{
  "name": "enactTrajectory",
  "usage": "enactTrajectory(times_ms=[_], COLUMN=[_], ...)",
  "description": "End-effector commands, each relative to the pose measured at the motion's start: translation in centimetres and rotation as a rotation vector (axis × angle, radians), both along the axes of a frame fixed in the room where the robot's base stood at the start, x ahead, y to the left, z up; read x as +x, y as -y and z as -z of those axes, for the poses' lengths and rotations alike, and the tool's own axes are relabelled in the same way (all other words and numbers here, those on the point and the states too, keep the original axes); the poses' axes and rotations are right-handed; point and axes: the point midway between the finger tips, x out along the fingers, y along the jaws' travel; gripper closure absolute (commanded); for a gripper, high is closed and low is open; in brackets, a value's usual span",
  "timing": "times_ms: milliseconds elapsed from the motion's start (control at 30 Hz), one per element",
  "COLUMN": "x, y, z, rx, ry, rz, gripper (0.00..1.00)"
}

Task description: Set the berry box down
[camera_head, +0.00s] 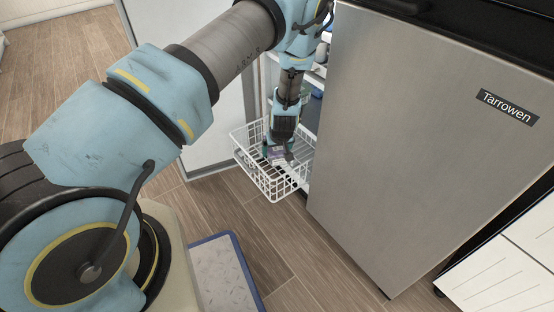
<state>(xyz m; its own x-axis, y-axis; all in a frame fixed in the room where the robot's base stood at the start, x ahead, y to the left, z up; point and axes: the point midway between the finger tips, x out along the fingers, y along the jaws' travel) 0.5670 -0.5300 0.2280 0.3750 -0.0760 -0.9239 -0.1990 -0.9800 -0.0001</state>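My gripper (278,152) points down into a white wire basket (279,185) that is pulled out at the fridge's open side. A small box with purple and pale colours (276,158), probably the berry box, shows right at the fingertips, inside the basket's outline. My gripper partly covers it. It is too small to tell whether the fingers are closed on it, or whether it touches the basket floor.
A grey fridge door marked Tarrowen (440,150) stands just right of the basket. An open white door panel (185,60) stands to the left. A blue-edged mat (222,275) lies on the wooden floor below. Fridge shelves with items show behind my arm.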

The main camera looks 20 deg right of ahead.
Motion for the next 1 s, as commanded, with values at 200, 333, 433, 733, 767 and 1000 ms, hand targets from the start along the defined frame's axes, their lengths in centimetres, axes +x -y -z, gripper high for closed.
enactTrajectory(times_ms=[200, 333, 433, 733, 767, 1000], x=[0.0, 0.1, 0.1, 0.0, 0.0, 0.0], y=[0.0, 0.1, 0.0, 0.0, 0.0, 0.0], z=[3.1, 3.3, 3.2, 3.6, 3.6, 3.2], rx=[0.000, -0.002, -0.001, 0.000, 0.000, 0.000], ry=[0.001, 0.003, 0.002, 0.001, 0.001, 0.001], rz=[0.000, 0.000, 0.000, 0.000, 0.000, 0.000], gripper=[0.94, 0.94, 0.94, 0.00, 0.00, 0.00])
